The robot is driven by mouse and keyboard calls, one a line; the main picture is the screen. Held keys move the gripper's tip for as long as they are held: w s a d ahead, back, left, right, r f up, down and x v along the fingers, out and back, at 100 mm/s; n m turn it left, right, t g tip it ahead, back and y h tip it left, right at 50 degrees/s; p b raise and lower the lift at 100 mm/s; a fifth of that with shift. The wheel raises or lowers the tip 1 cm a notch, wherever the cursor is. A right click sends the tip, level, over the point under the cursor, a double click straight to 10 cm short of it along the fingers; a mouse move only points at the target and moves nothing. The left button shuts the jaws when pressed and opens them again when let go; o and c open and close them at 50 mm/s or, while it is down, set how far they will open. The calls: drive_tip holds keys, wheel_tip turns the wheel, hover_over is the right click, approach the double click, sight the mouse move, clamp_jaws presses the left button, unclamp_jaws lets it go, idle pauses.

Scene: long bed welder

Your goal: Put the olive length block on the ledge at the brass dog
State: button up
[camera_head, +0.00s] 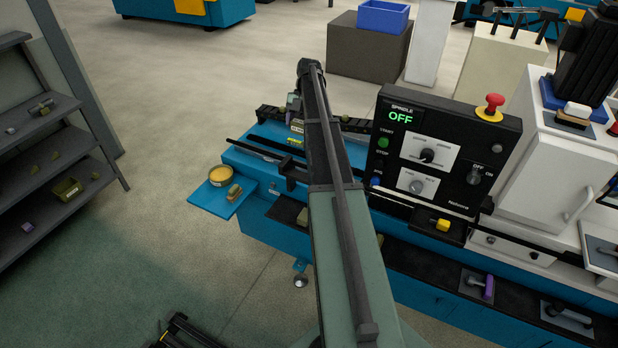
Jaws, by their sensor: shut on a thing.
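My arm reaches away across the blue long bed welder (262,158). My gripper (295,112) hangs at its far end, small and partly hidden by the arm. It is shut on a small olive-yellow piece (297,127), which may be the olive length block; its outline is unclear. A yellowish spot (296,141) shows just below it on the bed. I cannot tell whether that is the brass dog, nor pick out the ledge there. I cannot tell whether the piece touches the bed.
A blue side shelf (212,204) carries a round yellow tin (221,176) and a small olive-and-tan item (234,194). A black control panel (440,150) reading "OFF" stands right of my arm. A dark rack (50,150) stands left. Open floor lies between rack and machine.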

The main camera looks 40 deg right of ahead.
sight(300, 178)
wheel_tip(300, 178, down, 20)
drive_tip(key=b, duration=2)
drive_tip(key=shift+s+d+f, duration=0.1)
drive_tip(key=shift+f, duration=0.15)
drive_tip(key=shift+r, duration=0.3)
drive_tip(key=shift+c, duration=0.4)
drive_tip(key=shift+f, duration=0.15)
drive_tip(key=o, duration=1.2)
drive_tip(key=shift+r, duration=0.4)
drive_tip(key=p+v, duration=1.1)
drive_tip(key=shift+d+r, duration=0.2)
drive_tip(key=shift+r, duration=0.05)
